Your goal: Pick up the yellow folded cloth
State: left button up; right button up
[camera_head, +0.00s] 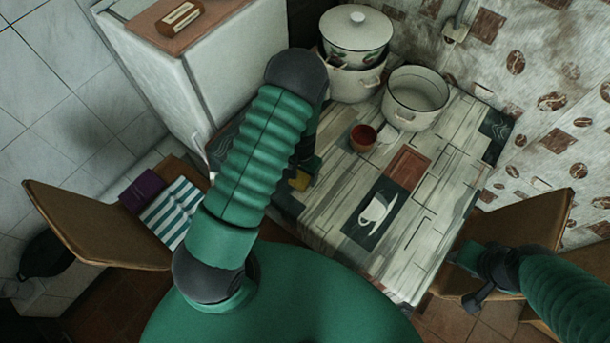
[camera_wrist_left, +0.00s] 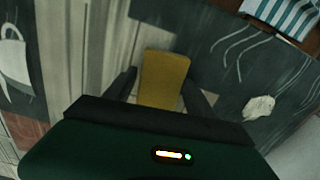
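The yellow folded cloth (camera_head: 300,181) lies on the table near its left edge, partly hidden by my left arm in the head view. In the left wrist view the cloth (camera_wrist_left: 163,80) sits between the two dark fingers of my left gripper (camera_wrist_left: 160,82). The fingers are apart, one at each side of the cloth, with a narrow gap showing at the left; contact is not clear. My left gripper (camera_head: 307,166) is mostly hidden behind my arm in the head view. My right gripper (camera_head: 468,275) is at lower right, over a brown chair; its fingers are unclear.
The patterned table (camera_head: 440,200) bears a red cup (camera_head: 363,138), a white enamel pot (camera_head: 416,97) and a lidded pot (camera_head: 356,35) at the back. A white cabinet (camera_head: 170,85) stands at left. The table's front is clear.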

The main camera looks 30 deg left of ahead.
aim_at(302, 176)
pick_arm(q)
jog(key=shift+s+a, duration=0.1)
jog(key=shift+a, duration=0.3)
jog(key=c, duration=0.5)
jog(key=shift+f, duration=0.1)
jog(key=shift+c, duration=2)
jog(key=shift+d, duration=0.35)
jog(key=shift+r, duration=0.75)
jog(key=shift+a+r+b, duration=0.2)
jog(key=shift+r+b, duration=0.1)
jog(key=shift+r, duration=0.75)
jog(key=s+d, duration=0.3)
jog(key=d, duration=0.1)
jog(key=s+d+r+b, duration=0.1)
jog(key=s+d, duration=0.1)
jog(key=d, duration=0.2)
jog(key=s+d, duration=0.3)
jog(key=d, duration=0.2)
jog(key=shift+s+d+r+b, duration=0.1)
jog(key=shift+s+r+b, duration=0.2)
jog(key=shift+b, duration=0.05)
jog(key=shift+s+d, duration=0.1)
jog(key=shift+d, duration=0.05)
pick_arm(e)
jog(key=shift+s+a+f, duration=0.1)
jog(key=shift+a+f, duration=0.1)
jog(key=shift+f, duration=0.35)
jog(key=shift+a+f, duration=0.15)
jog(key=shift+f, duration=0.4)
